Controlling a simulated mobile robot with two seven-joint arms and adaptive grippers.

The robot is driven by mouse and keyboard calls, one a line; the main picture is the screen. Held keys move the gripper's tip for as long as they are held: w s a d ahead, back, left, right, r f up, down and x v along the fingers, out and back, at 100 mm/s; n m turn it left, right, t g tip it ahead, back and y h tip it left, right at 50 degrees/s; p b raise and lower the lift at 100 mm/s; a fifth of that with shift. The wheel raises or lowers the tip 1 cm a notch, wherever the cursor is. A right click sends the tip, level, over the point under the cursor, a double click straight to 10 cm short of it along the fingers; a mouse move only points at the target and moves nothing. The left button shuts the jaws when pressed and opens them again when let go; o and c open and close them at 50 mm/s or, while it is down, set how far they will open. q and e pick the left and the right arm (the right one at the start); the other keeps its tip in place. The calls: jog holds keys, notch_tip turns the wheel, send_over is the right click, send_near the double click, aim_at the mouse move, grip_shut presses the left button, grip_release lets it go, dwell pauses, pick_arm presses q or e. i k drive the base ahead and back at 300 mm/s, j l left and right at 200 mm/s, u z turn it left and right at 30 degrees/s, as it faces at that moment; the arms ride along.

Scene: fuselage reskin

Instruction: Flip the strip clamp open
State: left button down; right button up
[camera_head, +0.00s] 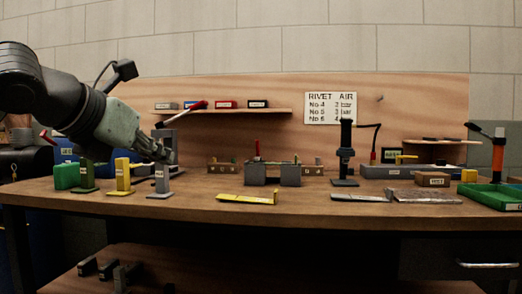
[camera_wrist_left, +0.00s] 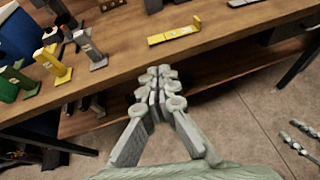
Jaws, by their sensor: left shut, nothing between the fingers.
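A low fixture with two grey blocks (camera_head: 290,176) stands mid-bench. A small upright red handle (camera_head: 257,148) rises at its left part. I take this for the strip clamp, but it is too small to be sure. My left gripper (camera_head: 166,156) is shut and empty, in front of the bench's left part and left of the fixture. Its closed fingers also show in the left wrist view (camera_wrist_left: 158,78), over the bench's front edge. Grey finger-like parts (camera_wrist_left: 302,140) at that view's right edge may be my right gripper; their state is unclear.
Green (camera_head: 86,178), yellow (camera_head: 123,177) and grey (camera_head: 160,182) upright stands are near my left gripper. A yellow strip (camera_head: 246,198) lies at the bench front. A black upright tool (camera_head: 346,155) and a green tray (camera_head: 492,196) stand to the right.

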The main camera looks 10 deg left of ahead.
aim_at(257, 159)
jog(key=i+l, duration=0.1)
jog(key=i, duration=0.35)
jog(key=i+l, duration=0.15)
jog(key=i, duration=0.25)
jog(key=i+l, duration=0.1)
jog(key=i, duration=0.35)
